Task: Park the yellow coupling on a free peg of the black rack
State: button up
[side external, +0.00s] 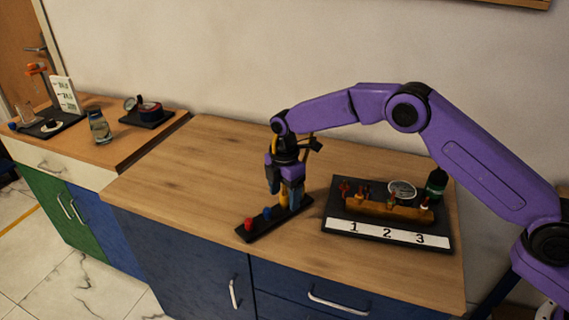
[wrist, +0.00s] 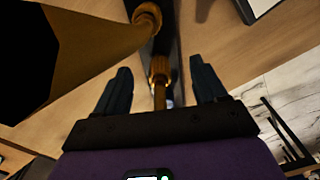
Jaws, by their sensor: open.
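The black rack (side external: 258,228) is a narrow bar near the front of the wooden counter. A red coupling (side external: 248,224) and a blue coupling (side external: 267,212) stand on its near-left part. The yellow coupling (side external: 283,198) is upright at the rack, farther right than the blue one. My gripper (side external: 286,195) points down over the rack, its fingers around the yellow coupling. In the wrist view the fingers are spread, with gaps on both sides of the brass-yellow coupling (wrist: 160,75). The coupling's lower end and its peg are hidden, so I cannot tell how fully it is seated.
A black board (side external: 333,210) labelled 1, 2, 3 carries a brass manifold (side external: 385,209) right of the rack. A dark green bottle (side external: 436,185) stands at its back right. A jar (side external: 99,127) and gauge gear (side external: 147,112) are on the left counter. Counter left of the rack is clear.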

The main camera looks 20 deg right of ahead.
notch_tip(320, 180, up, 16)
jog(key=shift+r, duration=0.15)
dwell(0.3)
jog(key=s+d+r+m, duration=0.2)
jog(key=s+d, duration=0.1)
jog(key=s, duration=0.7)
jog(key=s+d+r+m, duration=0.1)
jog(key=s+d+m, duration=0.2)
jog(key=s, duration=0.7)
jog(key=s+d+f+m, duration=0.2)
jog(key=s+d, duration=0.6)
jog(key=s, duration=0.2)
jog(key=s+d+f+m, duration=0.1)
jog(key=s+d+f, duration=0.2)
jog(key=s+d, duration=0.5)
jog(key=s, duration=0.3)
jog(key=shift+s+f+m, duration=0.15)
jog(key=shift+s+m, duration=0.15)
jog(key=shift+m, duration=0.1)
